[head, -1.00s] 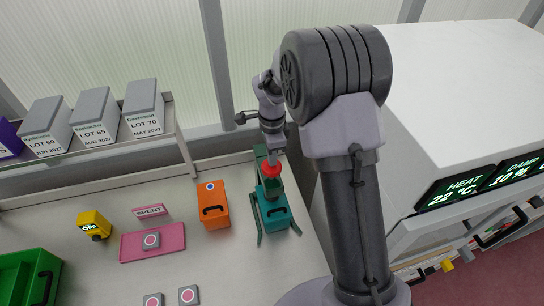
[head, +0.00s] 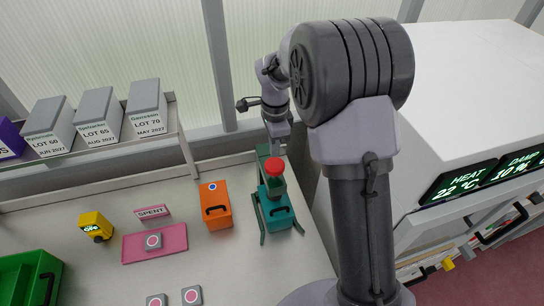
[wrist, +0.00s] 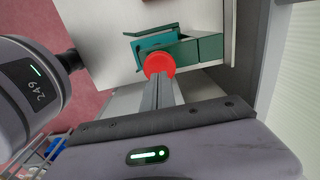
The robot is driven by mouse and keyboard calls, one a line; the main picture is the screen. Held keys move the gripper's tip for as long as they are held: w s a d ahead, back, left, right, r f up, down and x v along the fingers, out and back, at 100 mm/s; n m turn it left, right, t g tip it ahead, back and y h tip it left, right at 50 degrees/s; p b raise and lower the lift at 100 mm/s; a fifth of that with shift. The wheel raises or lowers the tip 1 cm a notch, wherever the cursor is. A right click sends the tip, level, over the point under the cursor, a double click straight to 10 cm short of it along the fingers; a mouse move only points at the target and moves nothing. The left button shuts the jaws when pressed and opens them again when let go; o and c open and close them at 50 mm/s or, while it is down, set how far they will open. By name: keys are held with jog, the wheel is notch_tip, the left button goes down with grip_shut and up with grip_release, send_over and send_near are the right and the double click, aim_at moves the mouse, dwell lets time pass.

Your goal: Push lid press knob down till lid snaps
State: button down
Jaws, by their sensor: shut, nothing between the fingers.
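The red press knob (head: 274,166) stands on a green press frame (head: 263,153) above a teal box (head: 276,213) on the bench. The knob (wrist: 160,64) also shows in the wrist view, with the teal box (wrist: 155,42) beyond it. My gripper (head: 276,143) is shut and empty, just above and behind the knob in the head view. In the wrist view its closed fingers (wrist: 161,80) point at the knob and overlap its near edge. I cannot tell whether they touch. The lid's seating under the press is too small to make out.
An orange box (head: 216,217) stands just left of the press. A pink tray (head: 175,250) marked SPENT lies farther left, near a yellow device (head: 92,228) and a green crate (head: 20,275). A white cabinet (head: 465,100) stands close on the right. A shelf of lot boxes is behind.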

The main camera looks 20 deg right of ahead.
notch_tip(320, 180, up, 7)
jog(key=shift+w+d+r, duration=0.15)
jog(key=shift+w+d, duration=0.1)
dwell(0.3)
jog(key=s+a+f+n+t+y+b, duration=0.1)
jog(key=s+a+f+n+t+b, duration=0.1)
jog(key=s+f+n+b, duration=0.4)
jog(key=s+a+f+n+t+y+b, duration=0.1)
jog(key=s+a+f+n+t+b, duration=0.2)
jog(key=s+f+n+b, duration=0.4)
jog(key=s+f+b, duration=0.3)
jog(key=s+b, duration=0.4)
jog(key=b, duration=0.1)
jog(key=s+f+b, duration=0.3)
jog(key=s+b, duration=0.4)
jog(key=b, duration=0.1)
jog(key=shift+s+a+f+n+t, duration=0.2)
jog(key=shift+a+f+n+t, duration=0.1)
jog(key=shift+a, duration=0.1)
